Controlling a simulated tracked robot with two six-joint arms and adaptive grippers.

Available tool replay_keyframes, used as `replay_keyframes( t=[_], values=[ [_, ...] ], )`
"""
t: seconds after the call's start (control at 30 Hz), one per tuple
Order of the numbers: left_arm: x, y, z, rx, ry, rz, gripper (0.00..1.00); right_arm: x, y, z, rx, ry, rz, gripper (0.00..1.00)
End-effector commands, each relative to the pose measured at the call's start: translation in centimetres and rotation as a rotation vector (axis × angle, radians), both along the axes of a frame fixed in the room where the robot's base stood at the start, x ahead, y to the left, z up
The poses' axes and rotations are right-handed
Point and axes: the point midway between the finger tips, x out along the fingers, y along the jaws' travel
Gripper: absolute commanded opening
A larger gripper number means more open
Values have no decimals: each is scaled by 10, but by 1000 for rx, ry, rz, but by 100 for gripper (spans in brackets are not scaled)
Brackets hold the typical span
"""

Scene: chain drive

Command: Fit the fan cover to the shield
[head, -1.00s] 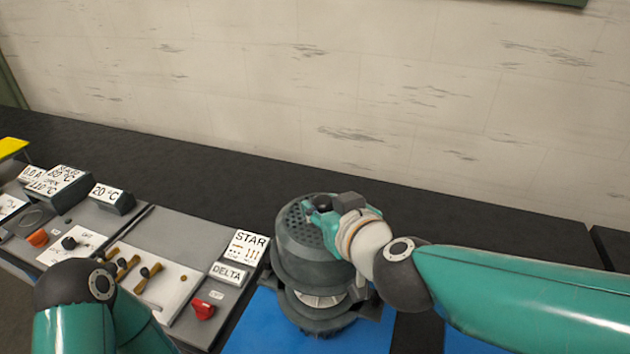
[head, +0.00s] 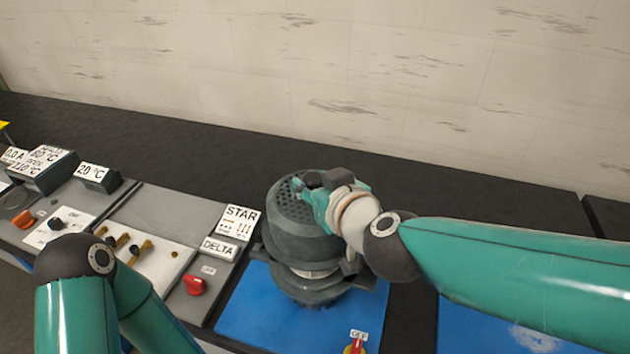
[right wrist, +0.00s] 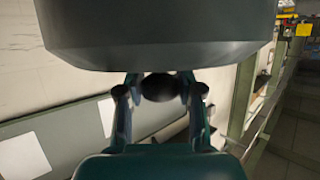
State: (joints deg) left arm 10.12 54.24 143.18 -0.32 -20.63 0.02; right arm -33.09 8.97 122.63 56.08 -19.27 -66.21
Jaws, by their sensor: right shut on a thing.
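The fan cover (head: 292,228) is a dark grey dome with a perforated top. In the head view it is above a dark machine body (head: 312,292) on a blue mat. A light band shows between the two, and the cover looks slightly tilted. I cannot tell whether they touch, or make out the shield apart from this body. My right gripper (head: 310,188) is at the top of the cover, shut on it. In the right wrist view the cover (right wrist: 160,35) fills the top, with a round black knob (right wrist: 158,87) between my fingers. My left gripper is out of view.
A grey control panel (head: 190,212) with a red knob (head: 195,285), switches and STAR and DELTA labels stands close left of the machine. The blue mat (head: 245,320) holds another red knob (head: 355,347) at front. Black bench surface is clear behind.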

Motion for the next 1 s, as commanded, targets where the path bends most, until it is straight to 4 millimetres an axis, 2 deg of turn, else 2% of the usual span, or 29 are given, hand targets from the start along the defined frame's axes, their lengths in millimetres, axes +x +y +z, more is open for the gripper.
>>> replay_keyframes(
  t=[0.03,0.1,0.33,1.0],
  values=[
    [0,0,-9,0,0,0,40,0,-1,-8,0,-3,-1,0],
    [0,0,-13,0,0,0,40,0,-1,-14,-1,-4,-2,0],
    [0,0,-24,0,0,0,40,0,-2,-26,0,-3,-5,0],
    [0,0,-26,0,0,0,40,0,-3,-29,1,-3,-6,0]
  ],
)
